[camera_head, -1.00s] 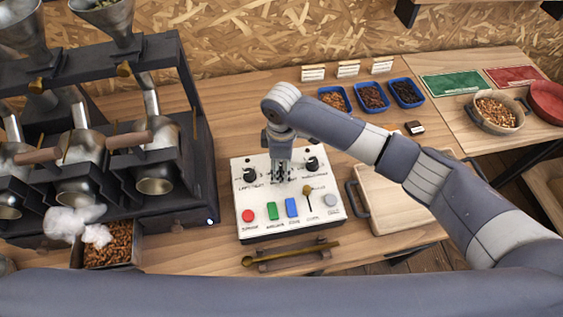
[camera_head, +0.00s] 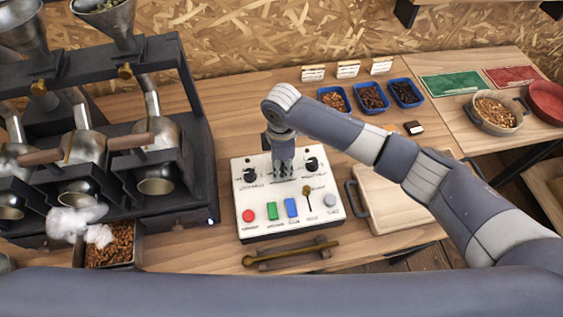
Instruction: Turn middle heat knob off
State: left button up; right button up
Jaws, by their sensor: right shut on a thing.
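The white control panel (camera_head: 322,224) lies on the wooden counter. It has a left black knob (camera_head: 250,176) and a right black knob (camera_head: 312,164) along its upper part. The middle heat knob is hidden behind my right gripper (camera_head: 284,172), which points down between the two visible knobs. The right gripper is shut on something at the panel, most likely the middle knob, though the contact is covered. My left gripper is not in view.
The panel also has a red button (camera_head: 248,215), coloured switches and a small lever (camera_head: 307,197). The dark roaster (camera_head: 205,170) stands to the left. A brass-coloured scoop (camera_head: 290,254) lies in front, and a wooden board (camera_head: 385,200) to the right. Blue bean trays (camera_head: 371,97) stand behind.

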jog(key=n, duration=0.2)
jog(key=shift+n+p, duration=0.3)
jog(key=shift+n, duration=0.1)
jog(key=n, duration=0.2)
jog(key=shift+n, duration=2.5)
jog(key=o, duration=1.1)
jog(key=shift+r, duration=0.1)
